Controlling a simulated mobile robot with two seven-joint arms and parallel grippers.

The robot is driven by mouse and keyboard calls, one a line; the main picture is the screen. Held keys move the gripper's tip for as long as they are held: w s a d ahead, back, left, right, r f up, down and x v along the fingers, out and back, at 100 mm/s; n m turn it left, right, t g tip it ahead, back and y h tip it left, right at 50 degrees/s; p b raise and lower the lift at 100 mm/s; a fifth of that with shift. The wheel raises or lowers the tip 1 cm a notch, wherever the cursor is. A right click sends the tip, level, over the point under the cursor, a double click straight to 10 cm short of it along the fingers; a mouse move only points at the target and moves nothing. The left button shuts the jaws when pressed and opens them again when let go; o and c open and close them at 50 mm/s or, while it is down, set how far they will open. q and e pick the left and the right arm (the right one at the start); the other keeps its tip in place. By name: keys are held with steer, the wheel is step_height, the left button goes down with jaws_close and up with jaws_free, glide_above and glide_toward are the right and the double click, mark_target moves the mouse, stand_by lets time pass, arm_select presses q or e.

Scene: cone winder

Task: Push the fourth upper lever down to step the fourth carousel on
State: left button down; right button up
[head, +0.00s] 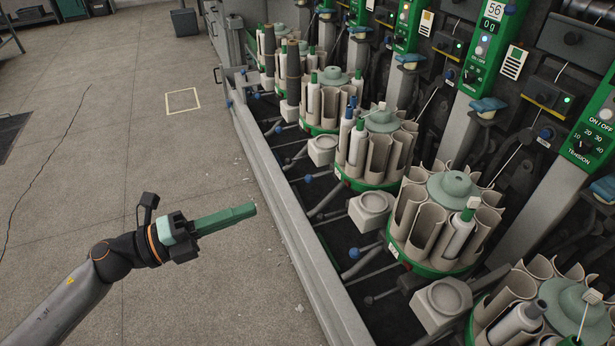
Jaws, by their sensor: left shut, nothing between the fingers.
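A row of round carousels of beige pockets on green bases runs along the machine, such as one at the right (453,186) and one further back (383,121). Short levers stick out from the front below them. Some have blue knobs, such as this lever (356,253) and another one (309,178); others have dark ends. Which lever is the fourth upper one I cannot tell. My left gripper (250,211) has its green fingers shut and empty. It hangs over the floor left of the machine's front rail, apart from every lever. My right gripper is out of view.
A long grey rail (290,225) stands between my left gripper and the levers. Pale square cups (371,209) jut out between the levers. White bobbins (459,235) stand in some pockets.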

arm_select(q)
steer(key=a+f+n+t+y, duration=0.4)
steer(key=f+n+t+y, duration=0.5)
steer(key=f+n, duration=0.85)
steer(key=s+d+f+n+g+y, duration=0.1)
steer(key=s+f+n+g+y, duration=0.4)
steer(key=s+f+n, duration=0.8)
steer(key=s+g, duration=0.1)
steer(key=g, duration=0.2)
steer(key=shift+s+d+f, duration=0.2)
steer(key=shift+s+d, duration=0.05)
steer(key=shift+s, duration=0.15)
steer(key=shift+w+n, duration=0.15)
steer(key=shift+n, duration=0.1)
